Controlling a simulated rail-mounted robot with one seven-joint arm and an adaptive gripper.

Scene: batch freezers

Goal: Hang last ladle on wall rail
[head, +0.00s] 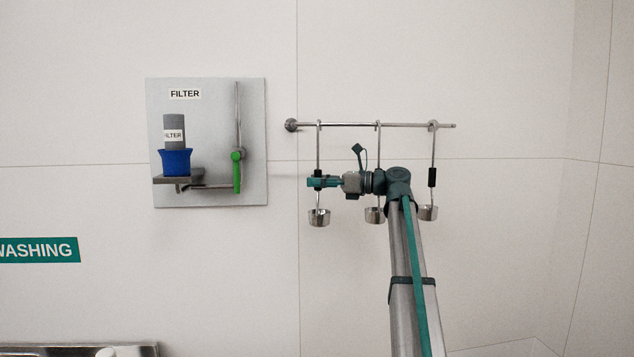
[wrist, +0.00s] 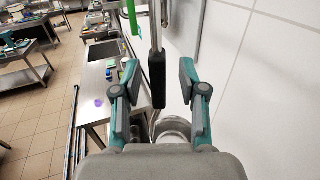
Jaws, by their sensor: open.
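A wall rail (head: 350,125) runs level on the white wall with three ladles hooked over it. The left ladle (head: 319,217) hangs upright near the rail's wall mount. The middle ladle (head: 375,215) is partly hidden behind my arm, and the right ladle (head: 428,212) hangs near the rail's free end. My gripper (head: 315,182) is at the left ladle's handle. In the wrist view my gripper (wrist: 158,75) is open, with the black handle grip (wrist: 157,82) between its fingers and visible gaps on both sides. The ladle's cup (wrist: 175,128) shows below it.
A filter panel (head: 215,100) with a blue cup (head: 176,162) and a green-handled lever (head: 237,170) is on the wall to the left. A steel counter with a sink (wrist: 103,55) shows in the wrist view. Wall right of the rail is clear.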

